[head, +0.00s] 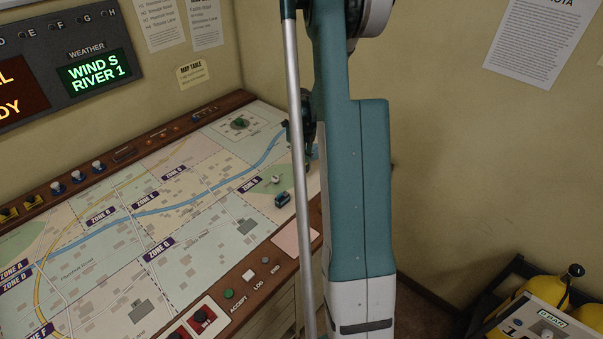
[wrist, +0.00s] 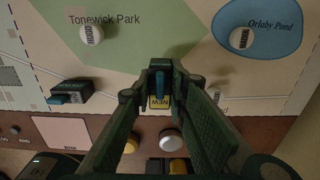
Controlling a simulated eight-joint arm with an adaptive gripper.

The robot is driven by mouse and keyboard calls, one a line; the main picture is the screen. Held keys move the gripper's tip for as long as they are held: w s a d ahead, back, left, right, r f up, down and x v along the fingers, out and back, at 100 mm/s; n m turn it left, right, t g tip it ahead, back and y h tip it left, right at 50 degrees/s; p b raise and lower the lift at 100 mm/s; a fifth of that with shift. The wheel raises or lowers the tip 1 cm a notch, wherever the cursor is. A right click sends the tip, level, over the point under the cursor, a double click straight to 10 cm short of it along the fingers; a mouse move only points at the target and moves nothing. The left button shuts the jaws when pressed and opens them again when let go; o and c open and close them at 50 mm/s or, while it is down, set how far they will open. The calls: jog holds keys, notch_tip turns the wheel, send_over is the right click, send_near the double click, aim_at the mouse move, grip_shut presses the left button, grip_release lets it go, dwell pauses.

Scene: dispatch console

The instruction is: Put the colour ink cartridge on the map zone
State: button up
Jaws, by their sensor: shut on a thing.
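My gripper (wrist: 160,88) is shut on a small dark block with a blue strip and a yellow label reading "NEW" (wrist: 159,102), seemingly an ink cartridge. It is held over the map's front edge; whether it touches anything is unclear. In the head view my arm hides the held block. A second dark cartridge-like block with a blue end (wrist: 70,92) lies left of the gripper; it also shows in the head view (head: 283,199). The map (head: 190,210) has several labelled zones. The wrist view shows the green Tonewick Park (wrist: 130,40) and the blue Orlaby Pond (wrist: 270,28).
White round pieces stand on the park (wrist: 91,35) and pond (wrist: 241,38). A pink pad (wrist: 66,135) is set in the wooden front rim. Knobs (wrist: 171,139) and yellow switches (wrist: 179,166) lie below the gripper. Yellow cylinders (head: 545,285) stand at the lower right.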

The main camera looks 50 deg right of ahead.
aim_at(301, 178)
jog(key=shift+f, duration=0.2)
jog(key=shift+f, duration=1.85)
jog(key=shift+f, duration=0.15)
jog(key=o, duration=0.9)
jog(key=shift+r, duration=0.2)
jog(key=shift+r, duration=6)
jog(key=shift+a, duration=0.1)
